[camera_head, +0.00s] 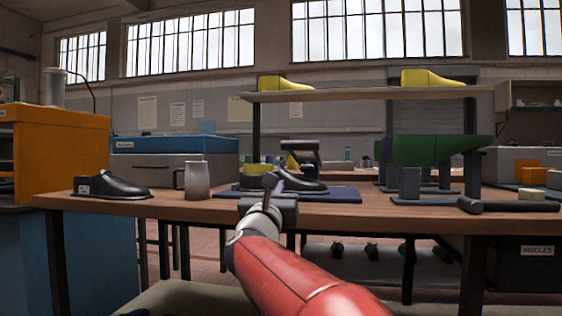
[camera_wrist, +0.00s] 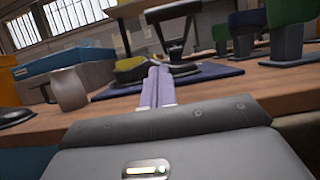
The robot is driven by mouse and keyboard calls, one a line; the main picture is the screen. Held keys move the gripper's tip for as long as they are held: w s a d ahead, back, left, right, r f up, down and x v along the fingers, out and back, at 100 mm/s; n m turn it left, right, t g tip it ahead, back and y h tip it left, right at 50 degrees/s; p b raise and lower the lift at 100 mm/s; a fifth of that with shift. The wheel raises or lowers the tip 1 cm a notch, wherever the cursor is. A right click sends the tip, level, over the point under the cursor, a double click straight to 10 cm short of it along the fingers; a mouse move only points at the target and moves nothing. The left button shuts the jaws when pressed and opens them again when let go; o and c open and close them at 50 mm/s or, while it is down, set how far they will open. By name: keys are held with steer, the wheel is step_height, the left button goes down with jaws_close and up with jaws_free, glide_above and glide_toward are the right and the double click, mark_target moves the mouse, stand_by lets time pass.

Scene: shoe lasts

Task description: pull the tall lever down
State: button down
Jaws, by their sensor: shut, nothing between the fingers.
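A dark upright piece with a grey bar across its top (camera_head: 299,147), which looks like the tall lever, stands at the back of a blue mat (camera_head: 345,194) on the wooden bench. In the wrist view the upright piece (camera_wrist: 177,48) rises just right of and beyond my fingertips. My gripper (camera_head: 268,180) is shut and empty, in front of the mat at the bench's near edge. Its closed fingers (camera_wrist: 157,82) point towards the mat, apart from the lever. A dark shoe (camera_head: 300,184) lies on the mat, partly behind my gripper. The lever's lower end is hidden.
A grey mug (camera_head: 197,180) and a black shoe (camera_head: 112,187) stand left on the bench. A green shoe last (camera_head: 436,150) on a stand and a dark roller (camera_head: 506,205) are at the right. A shelf (camera_head: 372,95) with yellow lasts spans above.

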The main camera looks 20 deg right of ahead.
steer(key=p, duration=0.1)
glide_toward(288, 151)
steer(key=shift+w+d+f, duration=0.2)
steer(key=shift+w+f, duration=0.15)
steer(key=shift+f, duration=0.25)
steer(key=shift+w+d+f, duration=0.2)
steer(key=shift+w+f, duration=0.15)
steer(key=shift+f, duration=0.2)
steer(key=r, duration=0.1)
steer(key=w+r+p, duration=0.1)
steer(key=d+r, duration=0.1)
steer(key=shift+w+d+r+p, duration=0.1)
steer(key=shift+w+r+p, duration=0.3)
steer(key=shift+r, duration=0.1)
